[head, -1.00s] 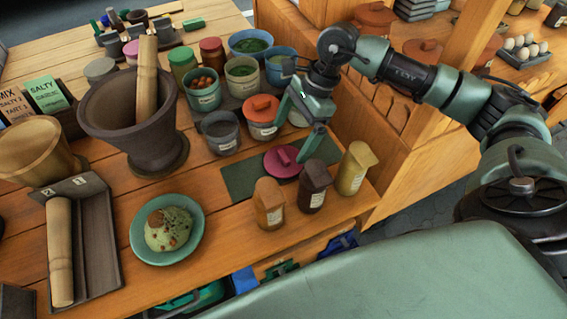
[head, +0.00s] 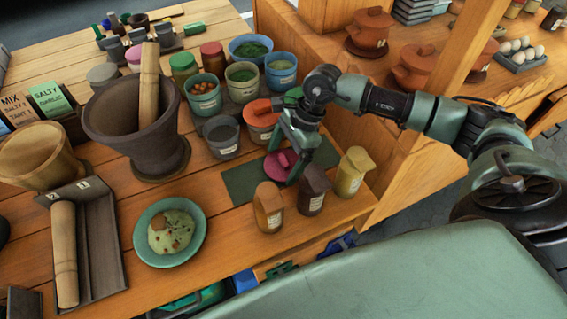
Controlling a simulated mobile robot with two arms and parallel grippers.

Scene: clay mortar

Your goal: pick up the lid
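A magenta lid (head: 275,167) with a raised handle lies on the dark green mat (head: 239,184) near the right side of the table. My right gripper (head: 283,165) points down over the lid, with its fingers apart and close around the handle. The fingers hide part of the lid, and I cannot tell whether they touch it. My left gripper is not in view.
Three spice bottles, orange-brown (head: 268,207), dark brown (head: 313,189) and yellow (head: 352,172), stand in front and right of the lid. A grey mug (head: 222,138) and several pots stand behind. A large mortar (head: 133,125) and green plate (head: 144,248) are left.

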